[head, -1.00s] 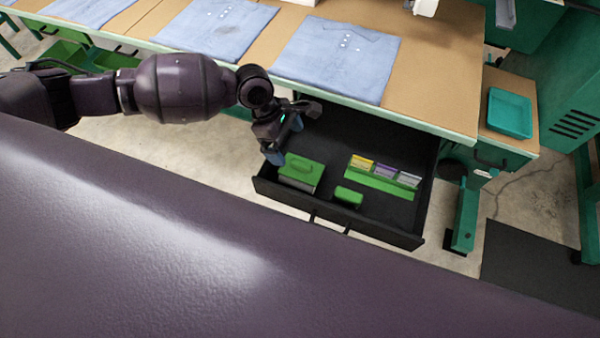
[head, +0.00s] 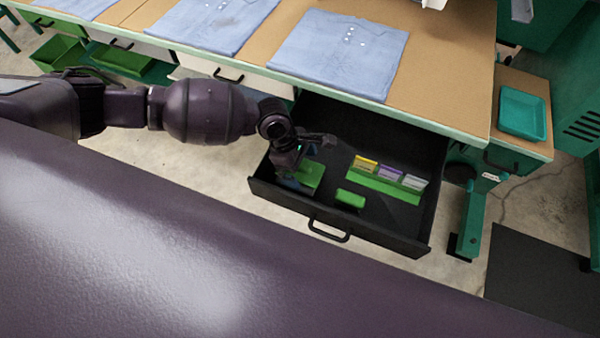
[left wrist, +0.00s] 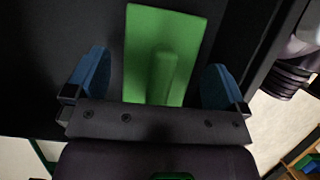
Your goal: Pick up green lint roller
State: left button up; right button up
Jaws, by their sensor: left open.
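In the open black drawer (head: 380,232), a flat green piece with a raised bar-like handle (head: 312,177) lies at the left; it may be the green lint roller. My left gripper (head: 298,168) is over it, open and empty, and partly hides it in the head view. In the left wrist view, the green piece (left wrist: 144,45) lies between the two blue fingertips, with gaps on both sides. Whether the fingers reach down to its height I cannot tell. A smaller green block (head: 350,199) lies to its right. My right gripper is not in view.
A green rack (head: 385,187) with yellow, purple and grey packs stands right of the small block. The drawer walls close in around the left gripper. The wooden tabletop (head: 440,70) with folded blue shirts (head: 338,52) overhangs the drawer's back. A teal tray (head: 523,113) sits at right.

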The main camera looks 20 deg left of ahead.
pick_arm(q)
jog(key=shift+r, duration=0.15)
jog(key=c, duration=1)
notch_tip(320, 180, up, 7)
jog(key=shift+w+r+p, duration=0.15)
jog(key=shift+p, duration=1.1)
jog(key=shift+r+p, duration=1.6)
jog(key=shift+r, duration=4.75)
